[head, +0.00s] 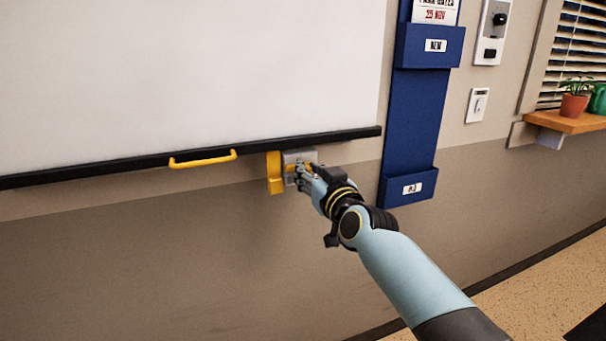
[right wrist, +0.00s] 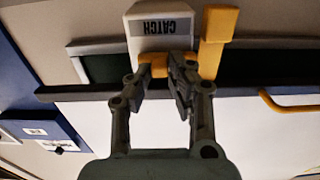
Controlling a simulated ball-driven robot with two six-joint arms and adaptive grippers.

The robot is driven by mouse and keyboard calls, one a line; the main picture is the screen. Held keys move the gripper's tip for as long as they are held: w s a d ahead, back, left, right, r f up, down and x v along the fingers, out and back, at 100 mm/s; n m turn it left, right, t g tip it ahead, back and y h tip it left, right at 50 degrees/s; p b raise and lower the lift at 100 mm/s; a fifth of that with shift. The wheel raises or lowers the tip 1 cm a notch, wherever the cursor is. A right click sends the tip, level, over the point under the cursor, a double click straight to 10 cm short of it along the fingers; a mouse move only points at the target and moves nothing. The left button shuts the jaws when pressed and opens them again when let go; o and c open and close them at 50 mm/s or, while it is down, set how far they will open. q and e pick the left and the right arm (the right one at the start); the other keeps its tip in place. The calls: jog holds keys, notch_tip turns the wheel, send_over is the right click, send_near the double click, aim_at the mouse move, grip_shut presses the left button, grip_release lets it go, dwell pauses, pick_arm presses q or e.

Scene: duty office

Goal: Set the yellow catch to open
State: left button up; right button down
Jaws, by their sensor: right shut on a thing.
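The yellow catch (right wrist: 154,66) sits on a light plate (right wrist: 162,38) labelled CATCH, upside down in the right wrist view. In the head view the plate (head: 299,155) is just under the black lower rail of the white board. My right gripper (head: 303,174) is at the plate, its fingers partly covering the catch. In the right wrist view the right gripper (right wrist: 160,82) is shut on the catch. A yellow upright bracket (head: 274,173) stands beside the plate, left of it in the head view. My left gripper is not in view.
A yellow handle (head: 203,159) is on the black rail (head: 100,169) of the white board (head: 190,70). A blue wall pocket rack (head: 413,120) hangs just right of the catch. A wooden shelf (head: 567,122) with a potted plant (head: 575,102) is far right. The wall below is clear.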

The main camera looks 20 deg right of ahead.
jog(key=c, duration=1.7)
grip_release()
jog(key=shift+d, duration=0.1)
jog(key=o, duration=0.5)
jog(key=shift+d, duration=0.2)
jog(key=shift+c, duration=0.2)
jog(key=shift+a, duration=0.1)
jog(key=shift+s, duration=0.3)
jog(key=s, duration=1.1)
jog(key=shift+s+d, duration=0.25)
